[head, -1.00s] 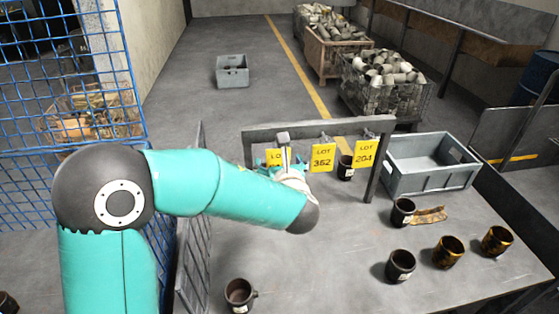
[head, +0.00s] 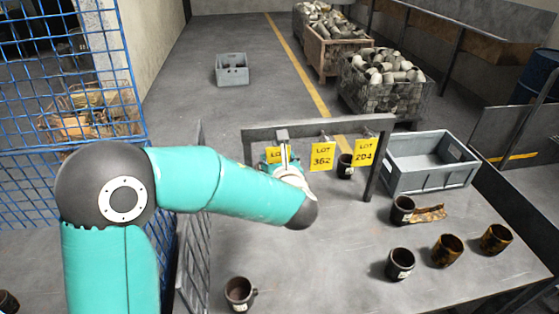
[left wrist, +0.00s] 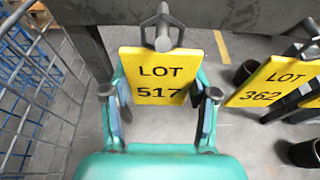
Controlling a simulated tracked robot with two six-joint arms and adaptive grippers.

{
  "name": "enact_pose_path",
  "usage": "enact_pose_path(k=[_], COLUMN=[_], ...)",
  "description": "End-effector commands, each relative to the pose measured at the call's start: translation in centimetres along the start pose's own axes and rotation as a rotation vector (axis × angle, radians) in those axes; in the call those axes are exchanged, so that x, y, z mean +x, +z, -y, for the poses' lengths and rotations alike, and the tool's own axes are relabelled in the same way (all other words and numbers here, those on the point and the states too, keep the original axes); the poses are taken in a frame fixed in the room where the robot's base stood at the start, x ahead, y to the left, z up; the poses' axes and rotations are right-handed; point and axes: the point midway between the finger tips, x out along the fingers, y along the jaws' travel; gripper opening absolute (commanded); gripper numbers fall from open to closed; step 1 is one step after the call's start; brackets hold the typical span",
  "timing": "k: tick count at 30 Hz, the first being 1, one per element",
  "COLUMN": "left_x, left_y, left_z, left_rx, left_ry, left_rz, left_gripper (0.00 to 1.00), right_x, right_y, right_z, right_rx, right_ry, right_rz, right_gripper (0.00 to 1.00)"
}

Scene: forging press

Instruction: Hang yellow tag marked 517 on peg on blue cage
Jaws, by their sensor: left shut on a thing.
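The yellow tag marked LOT 517 (left wrist: 158,72) is upright at the rack's hook (left wrist: 162,30) in the left wrist view. The hook's ring is at the tag's top edge; whether the tag still hangs on it I cannot tell. My left gripper (left wrist: 160,98) is shut on the tag, one finger at each side edge. In the head view the tag (head: 275,153) is partly hidden by my left gripper (head: 283,160). The blue cage (head: 62,70) stands at the left in the head view; I cannot make out a peg on it. My right gripper is not in view.
Tags 362 (head: 321,156) and 204 (head: 366,152) hang on the same dark rack (head: 330,126). Several dark mugs, one being (head: 400,264), and a grey crate (head: 430,180) stand on the table. A grey mesh panel (head: 190,250) stands at the table's left edge.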

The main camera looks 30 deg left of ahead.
Motion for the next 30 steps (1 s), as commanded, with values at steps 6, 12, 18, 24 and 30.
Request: enact_pose_path(k=[6,12,18,24,30], left_x=[-0.15,-0.27,-0.32,-0.32,-0.54], left_y=[0.48,0.85,1.00,1.00,0.91], left_z=[0.03,0.04,0.06,0.09,0.13], left_rx=[-0.001,0.000,0.000,0.000,0.000], left_ry=[-0.001,-0.001,-0.001,-0.001,-0.002], left_rz=[0.000,0.000,0.000,0.000,0.001], left_gripper=[0.25,0.25,0.25,0.25,0.25], right_x=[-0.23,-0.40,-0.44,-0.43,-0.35], right_y=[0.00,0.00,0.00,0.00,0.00], right_z=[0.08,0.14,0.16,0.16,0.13], right_rx=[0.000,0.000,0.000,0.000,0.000], right_ry=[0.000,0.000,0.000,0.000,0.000], right_rz=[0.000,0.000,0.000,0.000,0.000], right_gripper=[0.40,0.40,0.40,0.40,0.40])
